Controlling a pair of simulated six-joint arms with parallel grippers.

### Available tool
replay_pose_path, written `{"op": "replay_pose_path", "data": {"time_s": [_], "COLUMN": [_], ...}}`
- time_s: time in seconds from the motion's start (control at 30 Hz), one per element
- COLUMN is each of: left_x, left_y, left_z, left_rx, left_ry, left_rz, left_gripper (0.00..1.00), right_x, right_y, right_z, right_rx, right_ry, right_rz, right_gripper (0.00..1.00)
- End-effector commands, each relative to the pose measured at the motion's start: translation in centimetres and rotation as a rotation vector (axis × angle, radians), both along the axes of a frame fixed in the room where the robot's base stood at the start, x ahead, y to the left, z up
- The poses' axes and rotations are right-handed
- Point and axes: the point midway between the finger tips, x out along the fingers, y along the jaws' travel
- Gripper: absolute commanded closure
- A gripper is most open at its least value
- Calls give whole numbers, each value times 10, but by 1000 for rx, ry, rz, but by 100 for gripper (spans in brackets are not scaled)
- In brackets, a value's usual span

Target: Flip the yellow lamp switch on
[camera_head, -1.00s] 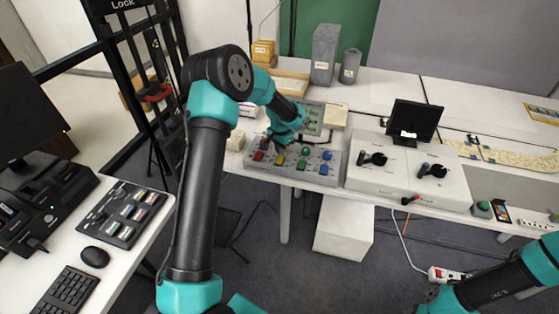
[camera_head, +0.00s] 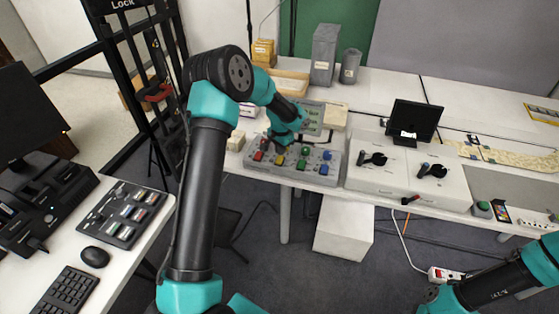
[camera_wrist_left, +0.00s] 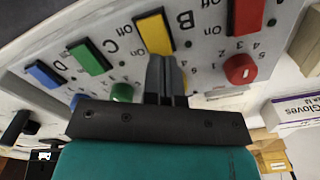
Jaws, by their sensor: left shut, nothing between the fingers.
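The yellow lamp switch (camera_head: 279,160) is a flat rocker on the grey control panel (camera_head: 337,160), between a red and a green one. In the left wrist view the yellow switch (camera_wrist_left: 152,27) stands beside the letter B, with its end nearest my fingers partly hidden. My left gripper (camera_head: 279,142) is over the panel. Its fingers (camera_wrist_left: 164,62) are shut and empty, with the tips overlapping that end of the switch in the wrist view. I cannot tell whether they touch it. My right gripper is out of view; only part of the right arm shows.
The red switch (camera_wrist_left: 248,16), green switch (camera_wrist_left: 90,56) and blue switch (camera_wrist_left: 44,74) flank the yellow one. A red knob (camera_wrist_left: 240,68) and a green knob (camera_wrist_left: 122,92) stand near the fingers. A white box with black handles (camera_head: 405,175) stands right of the panel.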

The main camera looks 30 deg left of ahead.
Motion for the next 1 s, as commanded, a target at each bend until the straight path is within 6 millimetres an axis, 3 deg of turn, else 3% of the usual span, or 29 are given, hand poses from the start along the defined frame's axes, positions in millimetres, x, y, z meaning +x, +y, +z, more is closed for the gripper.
{"op": "replay_pose_path", "data": {"time_s": [1.0], "left_x": [0], "left_y": [0], "left_z": [-12], "left_rx": [0], "left_ry": [1], "left_rz": [0], "left_gripper": [100], "right_x": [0], "right_y": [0], "right_z": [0], "right_rx": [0], "right_ry": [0], "right_rz": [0], "right_gripper": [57]}}
